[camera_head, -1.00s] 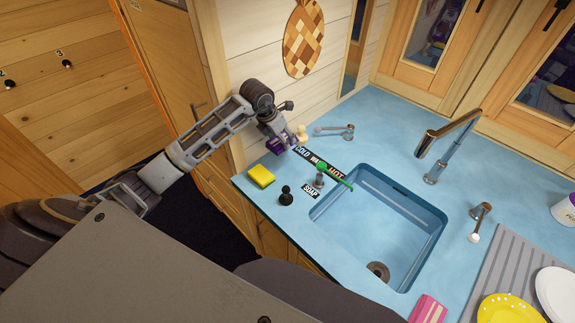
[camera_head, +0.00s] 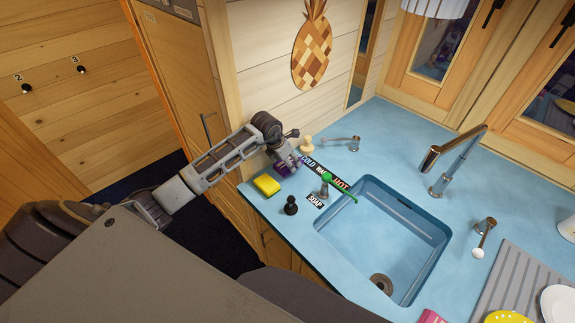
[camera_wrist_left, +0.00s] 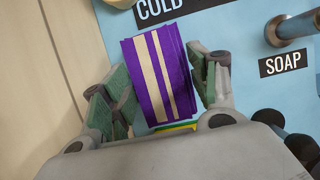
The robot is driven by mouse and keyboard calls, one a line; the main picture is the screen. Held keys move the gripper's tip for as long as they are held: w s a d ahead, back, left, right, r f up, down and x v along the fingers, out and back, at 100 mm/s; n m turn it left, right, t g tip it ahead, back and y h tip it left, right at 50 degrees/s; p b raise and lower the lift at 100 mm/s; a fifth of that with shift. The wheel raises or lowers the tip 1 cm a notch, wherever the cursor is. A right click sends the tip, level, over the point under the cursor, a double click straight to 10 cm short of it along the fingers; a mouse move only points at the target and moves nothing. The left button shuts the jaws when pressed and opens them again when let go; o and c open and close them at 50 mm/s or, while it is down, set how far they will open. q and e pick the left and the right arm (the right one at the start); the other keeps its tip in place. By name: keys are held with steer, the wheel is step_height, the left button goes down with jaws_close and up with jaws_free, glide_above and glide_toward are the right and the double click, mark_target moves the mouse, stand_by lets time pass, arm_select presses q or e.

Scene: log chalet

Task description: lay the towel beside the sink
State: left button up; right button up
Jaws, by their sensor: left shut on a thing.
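The folded purple towel with cream stripes (camera_wrist_left: 160,75) is between the fingers of my left gripper (camera_wrist_left: 165,85), which is shut on it. In the head view my left gripper (camera_head: 292,163) is over the back left corner of the counter, left of the sink (camera_head: 375,240). The towel shows there only as a small purple patch (camera_head: 281,168), mostly hidden by the gripper. I cannot tell whether it touches the counter. My right gripper is not in view.
A cream knobbed piece (camera_head: 307,144) is by the wall. A grey drainer (camera_head: 518,283) with dishes is right of the sink.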

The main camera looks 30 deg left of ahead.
arm_select(q)
step_height(320, 180, down, 2)
steer(key=shift+f+p, duration=0.25)
steer(key=shift+p, duration=0.05)
steer(key=shift+f, duration=0.2)
steer(key=shift+f, duration=0.15)
steer(key=o, duration=0.9)
steer(key=shift+r, duration=0.2)
steer(key=shift+s+a+r, duration=0.1)
steer(key=shift+s+r, duration=0.05)
steer(key=shift+r, duration=0.35)
steer(key=shift+b+v, duration=1.55)
steer(key=shift+v, duration=3.9)
